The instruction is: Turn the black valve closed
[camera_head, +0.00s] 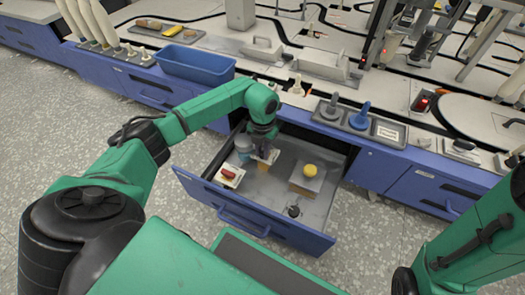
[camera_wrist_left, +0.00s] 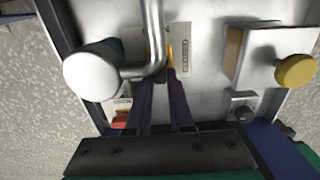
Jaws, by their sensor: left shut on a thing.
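A small black knob (camera_head: 293,211), which looks like the black valve, stands on the floor of the open drawer near its front right. A dark fitting (camera_wrist_left: 241,108) in the wrist view may be the same thing. My left gripper (camera_head: 264,153) reaches down into the drawer, left of and behind the black knob and apart from it. In the wrist view its dark fingers (camera_wrist_left: 162,88) close at a bent metal handle (camera_wrist_left: 154,35) with a white round end (camera_wrist_left: 92,70). The exact contact is hard to see. My right gripper is out of view.
A box with a yellow knob (camera_head: 310,170) stands in the drawer's right half. A red piece (camera_head: 228,174) on a white base sits at the left. The drawer's front wall (camera_head: 265,226) borders the space. A blue bin (camera_head: 195,65) stands on the worktop behind.

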